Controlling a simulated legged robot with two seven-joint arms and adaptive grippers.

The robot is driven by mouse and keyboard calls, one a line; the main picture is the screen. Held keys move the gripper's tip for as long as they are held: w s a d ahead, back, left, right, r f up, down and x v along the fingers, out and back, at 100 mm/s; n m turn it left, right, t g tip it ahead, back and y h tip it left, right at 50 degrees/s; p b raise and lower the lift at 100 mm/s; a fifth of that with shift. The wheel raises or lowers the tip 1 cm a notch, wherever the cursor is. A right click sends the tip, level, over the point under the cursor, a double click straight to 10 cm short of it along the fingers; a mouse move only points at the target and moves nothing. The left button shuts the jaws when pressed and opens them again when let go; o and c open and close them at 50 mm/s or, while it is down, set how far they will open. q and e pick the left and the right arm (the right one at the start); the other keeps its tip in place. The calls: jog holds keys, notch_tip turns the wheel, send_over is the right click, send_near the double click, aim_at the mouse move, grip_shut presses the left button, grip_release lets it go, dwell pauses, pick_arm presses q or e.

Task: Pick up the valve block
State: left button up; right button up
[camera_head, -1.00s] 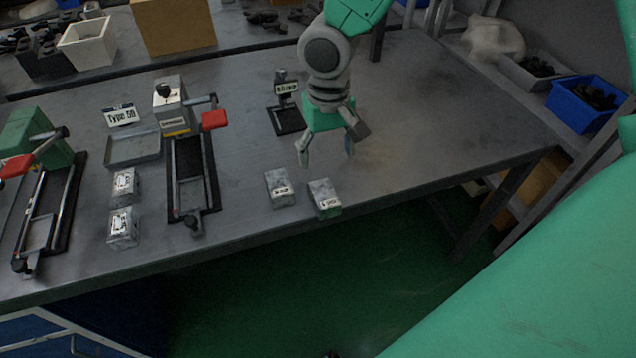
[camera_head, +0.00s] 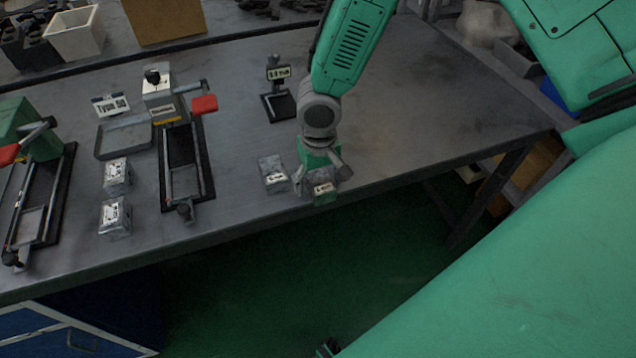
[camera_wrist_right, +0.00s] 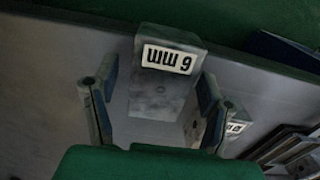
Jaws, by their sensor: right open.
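A grey metal valve block (camera_head: 324,192) with a white label sits at the table's front edge. In the right wrist view this block (camera_wrist_right: 163,95) shows a label reading "6 MM", seen upside down, and lies between the two spread fingers. My right gripper (camera_head: 322,184) is over it, pointing down, open. It also shows in the right wrist view (camera_wrist_right: 158,120). A second valve block (camera_head: 273,174) stands just to the left, close to the left finger; in the wrist view part of it (camera_wrist_right: 232,128) shows beyond the right-hand finger. Two more valve blocks (camera_head: 116,176) (camera_head: 115,217) stand further left.
Two fixtures with red-handled levers (camera_head: 183,160) (camera_head: 35,190) stand on the left of the table (camera_head: 240,120). A shallow tray (camera_head: 124,138) and a small sign stand (camera_head: 279,98) are behind. The table's right side is clear.

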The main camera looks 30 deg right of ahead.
grip_shut()
jog(key=shift+r, duration=0.1)
